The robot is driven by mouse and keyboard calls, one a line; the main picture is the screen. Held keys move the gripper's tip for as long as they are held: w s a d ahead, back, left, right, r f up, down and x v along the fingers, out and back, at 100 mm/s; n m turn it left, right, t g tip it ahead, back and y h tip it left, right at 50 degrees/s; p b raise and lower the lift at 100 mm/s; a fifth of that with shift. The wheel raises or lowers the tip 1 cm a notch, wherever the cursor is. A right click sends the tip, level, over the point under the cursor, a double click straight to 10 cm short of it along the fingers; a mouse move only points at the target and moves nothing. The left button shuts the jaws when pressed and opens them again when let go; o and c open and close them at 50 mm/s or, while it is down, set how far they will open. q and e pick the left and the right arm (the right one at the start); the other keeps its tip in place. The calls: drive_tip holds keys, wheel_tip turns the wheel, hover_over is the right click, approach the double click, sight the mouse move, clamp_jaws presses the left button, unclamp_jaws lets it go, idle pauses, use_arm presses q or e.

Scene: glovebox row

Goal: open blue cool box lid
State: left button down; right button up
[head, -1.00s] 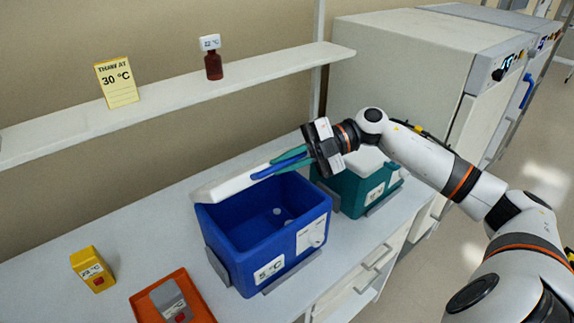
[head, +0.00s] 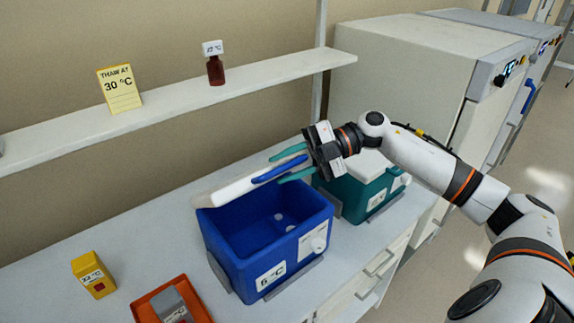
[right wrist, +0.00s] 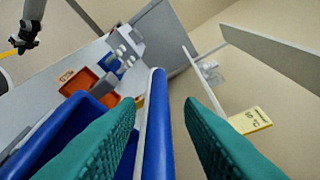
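The blue cool box (head: 236,264) stands on the bench with its inside showing from above. Its white lid (head: 228,190) is raised and tilted along the box's back side, with a blue handle strip (head: 278,168) near its upper end. My right gripper (head: 290,164) has its teal fingers on either side of this strip. In the right wrist view, the blue strip (right wrist: 159,125) runs between the fingers with a gap on each side, so the gripper is open. A dark gripper, seemingly my left (right wrist: 25,40), shows small at that view's top left; its opening is unclear.
A teal cool box (head: 350,200) stands right behind the blue one, close to my right gripper. An orange tray (head: 143,311) and a yellow box (head: 92,276) are at the left front. A shelf (head: 170,104) with a sign (head: 119,90) and brown bottle (head: 216,72) runs above.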

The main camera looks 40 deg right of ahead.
drive_tip(key=shift+s+d+b, duration=0.1)
drive_tip(key=shift+d+b, duration=0.2)
drive_tip(key=shift+d, duration=0.15)
drive_tip(key=b+v, duration=0.5)
drive_tip(key=v, duration=0.6)
